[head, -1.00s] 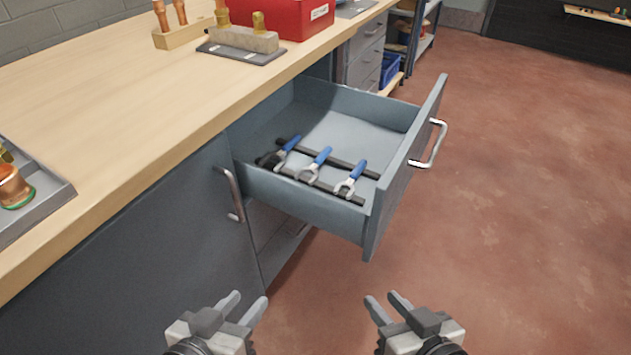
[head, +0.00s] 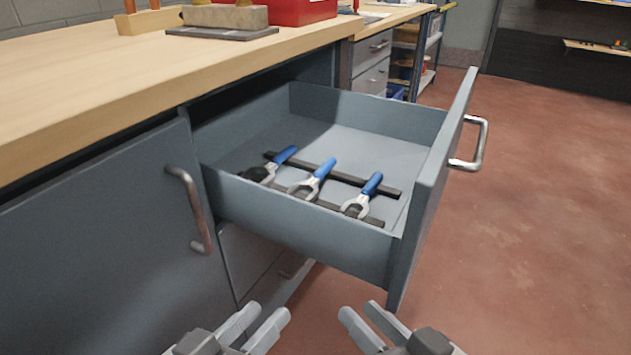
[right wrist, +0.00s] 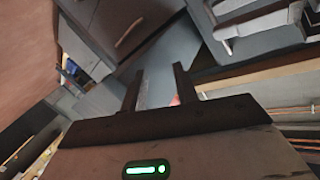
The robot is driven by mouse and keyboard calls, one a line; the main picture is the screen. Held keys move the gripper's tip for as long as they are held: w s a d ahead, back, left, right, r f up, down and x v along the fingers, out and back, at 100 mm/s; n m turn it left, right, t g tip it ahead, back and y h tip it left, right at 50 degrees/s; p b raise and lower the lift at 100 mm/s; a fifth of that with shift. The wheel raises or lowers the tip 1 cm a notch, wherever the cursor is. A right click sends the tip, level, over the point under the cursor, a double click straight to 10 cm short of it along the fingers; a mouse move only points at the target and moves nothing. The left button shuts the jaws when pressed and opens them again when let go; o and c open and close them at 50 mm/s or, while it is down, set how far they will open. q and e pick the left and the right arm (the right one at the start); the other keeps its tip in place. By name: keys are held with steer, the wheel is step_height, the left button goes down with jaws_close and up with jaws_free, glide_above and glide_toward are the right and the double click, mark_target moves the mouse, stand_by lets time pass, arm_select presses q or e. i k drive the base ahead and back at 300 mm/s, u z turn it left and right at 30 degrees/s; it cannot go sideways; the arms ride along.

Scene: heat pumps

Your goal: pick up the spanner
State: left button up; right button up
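Three spanners with blue handles and pale metal heads lie side by side across two dark rails in the open grey drawer (head: 300,235): a left one (head: 284,156), a middle one (head: 313,180) and a right one (head: 362,195). The left one's head lies by a dark part and is hard to make out. My left gripper (head: 264,313) and my right gripper (head: 357,309) are low in the head view, on the near side of the drawer, apart from it and empty. Both have their fingers spread. The right wrist view shows the right gripper's fingers (right wrist: 158,82) apart with nothing between them.
The drawer front with its handle (head: 480,145) stands out at the right. A cupboard door handle (head: 190,210) sticks out at the left. The wooden worktop (head: 130,75) overhangs the cupboard and carries a red box (head: 300,10). Open red floor (head: 540,220) lies to the right.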

mark_target(313, 183)
steer(key=z, duration=0.05)
steer(key=k, duration=1.15)
steer(key=u, duration=0.75)
steer(key=i, duration=0.55)
steer(key=z, duration=0.55)
steer(key=i, duration=0.85)
steer(key=z, duration=0.15)
